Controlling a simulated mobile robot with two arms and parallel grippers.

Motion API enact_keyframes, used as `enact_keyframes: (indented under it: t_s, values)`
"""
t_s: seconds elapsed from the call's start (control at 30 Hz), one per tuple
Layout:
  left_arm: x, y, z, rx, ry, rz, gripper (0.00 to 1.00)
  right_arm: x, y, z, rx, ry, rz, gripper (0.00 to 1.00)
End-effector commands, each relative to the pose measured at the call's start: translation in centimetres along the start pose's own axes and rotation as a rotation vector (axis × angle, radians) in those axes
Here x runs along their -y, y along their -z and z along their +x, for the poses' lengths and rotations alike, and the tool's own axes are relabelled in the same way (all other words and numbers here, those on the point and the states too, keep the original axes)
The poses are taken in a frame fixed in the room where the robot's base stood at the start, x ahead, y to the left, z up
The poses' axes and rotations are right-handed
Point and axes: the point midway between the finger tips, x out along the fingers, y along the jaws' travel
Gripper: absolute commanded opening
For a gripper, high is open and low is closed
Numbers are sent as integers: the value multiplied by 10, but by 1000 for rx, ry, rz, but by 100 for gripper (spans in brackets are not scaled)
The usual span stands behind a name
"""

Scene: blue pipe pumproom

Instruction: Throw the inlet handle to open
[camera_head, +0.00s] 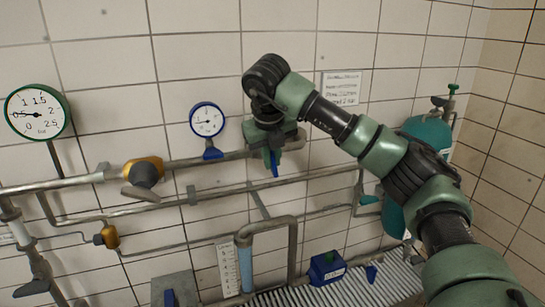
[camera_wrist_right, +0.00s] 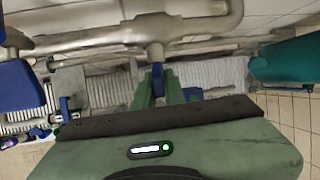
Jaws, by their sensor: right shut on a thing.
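My right gripper (camera_head: 271,160) is at the upper wall pipe (camera_head: 185,162), to the right of the small blue gauge. It is shut on a blue handle (camera_head: 275,168) that hangs down below the pipe. In the right wrist view the blue handle (camera_wrist_right: 157,78) stands between the green fingers (camera_wrist_right: 158,92), under a grey pipe fitting (camera_wrist_right: 152,30). The gripper and wrist hide most of the valve body in the head view. I cannot read any label naming it as the inlet. My left gripper is not in view.
A yellow valve (camera_head: 143,172) with a grey lever sits left on the same pipe. A green-rimmed gauge (camera_head: 37,112) and a blue gauge (camera_head: 207,120) are above. A blue box (camera_head: 327,268) and a vertical pipe bend (camera_head: 292,240) are below; a teal tank (camera_head: 428,130) stands right.

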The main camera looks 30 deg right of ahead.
Motion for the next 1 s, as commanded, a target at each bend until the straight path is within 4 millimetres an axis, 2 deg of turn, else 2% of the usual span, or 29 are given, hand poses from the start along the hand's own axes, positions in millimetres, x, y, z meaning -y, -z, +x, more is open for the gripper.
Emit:
enact_keyframes:
  t_s: [0.27, 0.7, 1.0]
  values:
    - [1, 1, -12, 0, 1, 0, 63, -4, -2, -4, 5, 240, -102, 0]
    - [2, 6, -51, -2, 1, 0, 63, -8, -2, -4, 6, 630, -262, 0]
    - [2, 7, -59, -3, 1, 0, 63, -11, -1, 1, 10, 893, -367, 0]
